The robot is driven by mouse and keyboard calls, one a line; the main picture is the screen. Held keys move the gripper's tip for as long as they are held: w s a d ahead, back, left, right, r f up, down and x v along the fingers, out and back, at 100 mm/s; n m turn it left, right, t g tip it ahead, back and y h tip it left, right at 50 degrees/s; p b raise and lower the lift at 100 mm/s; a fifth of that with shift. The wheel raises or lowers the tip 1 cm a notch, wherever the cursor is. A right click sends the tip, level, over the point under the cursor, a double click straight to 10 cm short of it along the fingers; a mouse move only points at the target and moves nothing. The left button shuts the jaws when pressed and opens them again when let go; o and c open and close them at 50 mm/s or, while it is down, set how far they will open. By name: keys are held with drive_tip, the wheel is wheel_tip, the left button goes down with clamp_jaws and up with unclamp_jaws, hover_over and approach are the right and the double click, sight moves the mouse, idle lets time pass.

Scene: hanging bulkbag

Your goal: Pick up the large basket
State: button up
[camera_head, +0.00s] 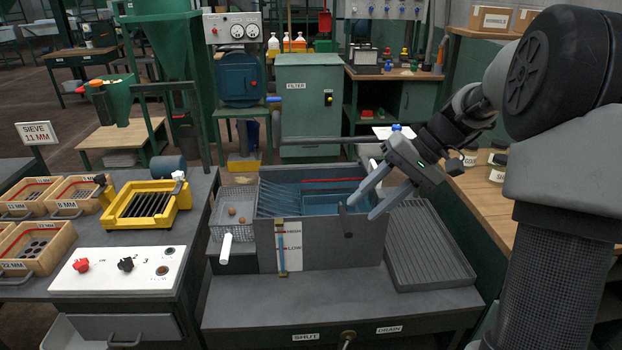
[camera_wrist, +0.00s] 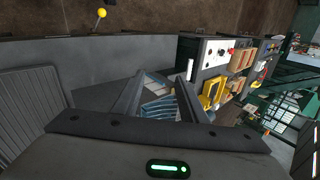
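A grey wire basket (camera_head: 236,207) with a white handle (camera_head: 226,248) hangs at the left of a grey tank (camera_head: 340,243), with a few small brown round things in it. I cannot tell whether it is the large basket. The tank holds blue water (camera_head: 322,203), and a blue ribbed shape, also seen in the wrist view (camera_wrist: 158,106), lies at its left. My gripper (camera_head: 362,210) is over the right front of the tank, tilted down and left. Its fingers are apart and empty, as the wrist view also shows (camera_wrist: 158,88).
A ribbed grey drain board (camera_head: 428,245) lies right of the tank. A yellow tray with bars (camera_head: 148,205) and a white control panel (camera_head: 125,270) sit on the left bench. A wooden bench with jars (camera_head: 497,172) is at right.

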drive_tip(key=w+d+f+y, duration=0.4)
drive_tip(key=w+d+f, duration=0.1)
drive_tip(key=m+t+y, duration=0.1)
drive_tip(key=t+y, duration=0.2)
drive_tip(key=t, duration=0.1)
approach(343, 209)
drive_tip(key=x, duration=0.7)
drive_tip(key=f+b+x, duration=0.1)
drive_tip(key=x, duration=0.2)
clamp_jaws()
